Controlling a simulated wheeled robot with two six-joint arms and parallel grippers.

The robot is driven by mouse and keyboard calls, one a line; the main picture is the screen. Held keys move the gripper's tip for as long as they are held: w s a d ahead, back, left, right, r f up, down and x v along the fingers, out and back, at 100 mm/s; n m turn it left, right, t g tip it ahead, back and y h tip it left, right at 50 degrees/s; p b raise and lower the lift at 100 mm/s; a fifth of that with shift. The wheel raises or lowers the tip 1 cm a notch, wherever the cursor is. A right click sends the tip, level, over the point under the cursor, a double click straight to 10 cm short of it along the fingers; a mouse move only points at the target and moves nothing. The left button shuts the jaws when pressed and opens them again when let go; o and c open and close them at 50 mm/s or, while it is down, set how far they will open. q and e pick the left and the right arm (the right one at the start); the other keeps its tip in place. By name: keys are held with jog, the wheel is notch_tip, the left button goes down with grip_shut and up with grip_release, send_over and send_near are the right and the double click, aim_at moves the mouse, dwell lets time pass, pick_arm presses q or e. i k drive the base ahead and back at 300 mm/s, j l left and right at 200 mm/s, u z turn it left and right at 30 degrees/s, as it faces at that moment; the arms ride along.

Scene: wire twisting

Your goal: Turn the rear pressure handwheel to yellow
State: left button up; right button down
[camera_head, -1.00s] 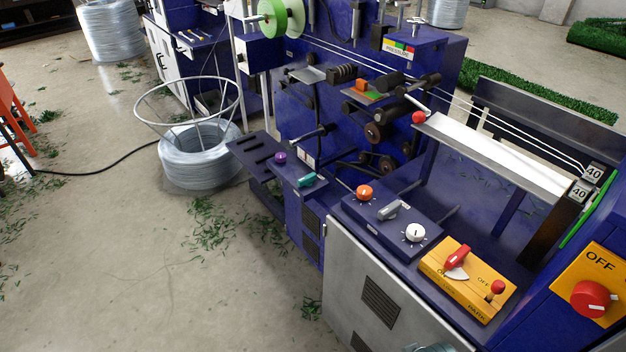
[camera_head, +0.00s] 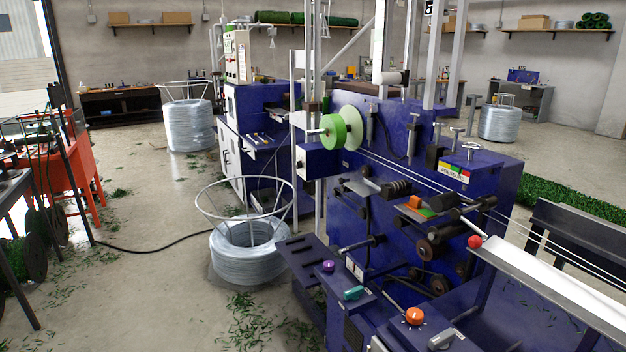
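A blue machine (camera_head: 375,130) carries a small label marked PRESSURE (camera_head: 454,172) with green, yellow and red bands. It is on the front face of a raised blue block at the right. Several grey T-shaped handles on upright stems stand at this block, one near its front top edge (camera_head: 470,148) and another further back (camera_head: 456,131). Which of them is the rear pressure handwheel, and which colour it is set to, I cannot tell at this size. Neither of my grippers is in view.
A green reel (camera_head: 333,131) sits left of the block. An orange knob (camera_head: 414,316) and a red ball handle (camera_head: 474,242) are nearer. A wire coil (camera_head: 247,262) stands on the floor at the left. Open floor lies left of the machine.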

aim_at(471, 147)
jog(key=z, duration=0.95)
jog(key=i+j, duration=0.05)
jog(key=j, duration=0.05)
